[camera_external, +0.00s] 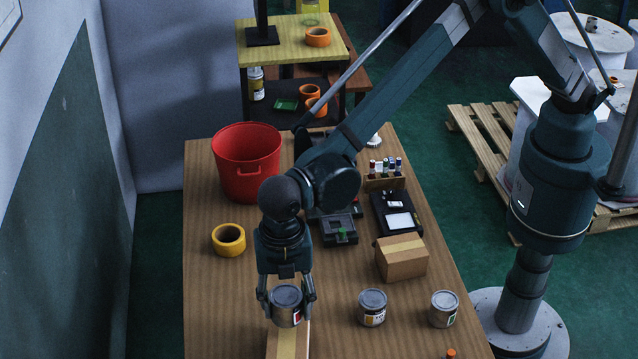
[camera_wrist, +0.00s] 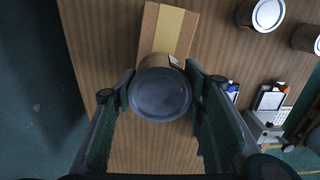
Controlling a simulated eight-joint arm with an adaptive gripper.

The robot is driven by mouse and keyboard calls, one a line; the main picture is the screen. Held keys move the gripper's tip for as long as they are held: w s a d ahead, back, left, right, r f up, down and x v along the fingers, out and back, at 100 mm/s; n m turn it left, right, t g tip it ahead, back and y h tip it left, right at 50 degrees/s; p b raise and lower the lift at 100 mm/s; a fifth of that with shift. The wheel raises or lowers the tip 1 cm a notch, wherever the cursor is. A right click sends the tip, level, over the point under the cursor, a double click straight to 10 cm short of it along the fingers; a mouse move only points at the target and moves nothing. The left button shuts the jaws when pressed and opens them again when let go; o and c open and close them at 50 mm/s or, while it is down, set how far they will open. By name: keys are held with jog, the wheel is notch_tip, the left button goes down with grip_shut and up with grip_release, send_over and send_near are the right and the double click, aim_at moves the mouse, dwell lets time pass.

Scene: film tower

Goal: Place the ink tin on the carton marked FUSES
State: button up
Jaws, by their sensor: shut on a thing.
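My gripper (camera_external: 287,300) is shut on a grey metal tin (camera_external: 286,304) with a partly visible label showing red. In the wrist view the tin (camera_wrist: 160,93) shows its round lid between the two fingers (camera_wrist: 160,92). A long cardboard carton with a pale tape strip (camera_external: 289,343) lies at the near edge of the table, directly behind or under the tin in the picture. In the wrist view this carton (camera_wrist: 168,28) is partly covered by the tin; I cannot tell whether they touch. Another carton (camera_external: 402,262) stands to the right. No FUSES marking is readable on either.
Two more tins, a middle one (camera_external: 372,307) and a right one (camera_external: 444,309), stand on the wooden table (camera_external: 205,300). A yellow tape roll (camera_external: 229,240), a red bucket (camera_external: 246,165), dark devices (camera_external: 398,213) and a bottle rack (camera_external: 384,182) stand farther back. The table's left front is clear.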

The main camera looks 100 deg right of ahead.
aim_at(286, 295)
jog(key=shift+f, duration=1.75)
jog(key=shift+f, duration=0.15)
jog(key=o, duration=1)
jog(key=shift+o, duration=0.2)
notch_tip(286, 295, up, 12)
jog(key=shift+r, duration=0.2)
